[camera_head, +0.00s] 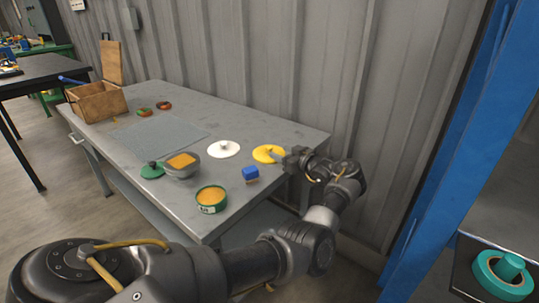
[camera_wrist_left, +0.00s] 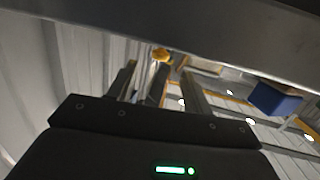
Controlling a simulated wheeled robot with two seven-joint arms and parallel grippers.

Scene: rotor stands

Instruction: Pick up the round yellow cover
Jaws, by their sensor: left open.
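The round yellow cover (camera_head: 263,155) lies flat near the right end of the grey table, with a raised part on top. My left gripper (camera_head: 286,157) is open and close to the cover's right side, low over the table's end. In the left wrist view a small yellow part (camera_wrist_left: 161,54), likely the cover's knob, shows just beyond and between the open fingers (camera_wrist_left: 158,76). The gripper hides part of the cover in the head view, and I cannot tell whether they touch. My right gripper is not in view.
A white round cover (camera_head: 223,149), a green tin (camera_head: 211,199) and a grey pot (camera_head: 182,166) stand nearby. A corrugated wall (camera_head: 300,60) rises behind the table.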

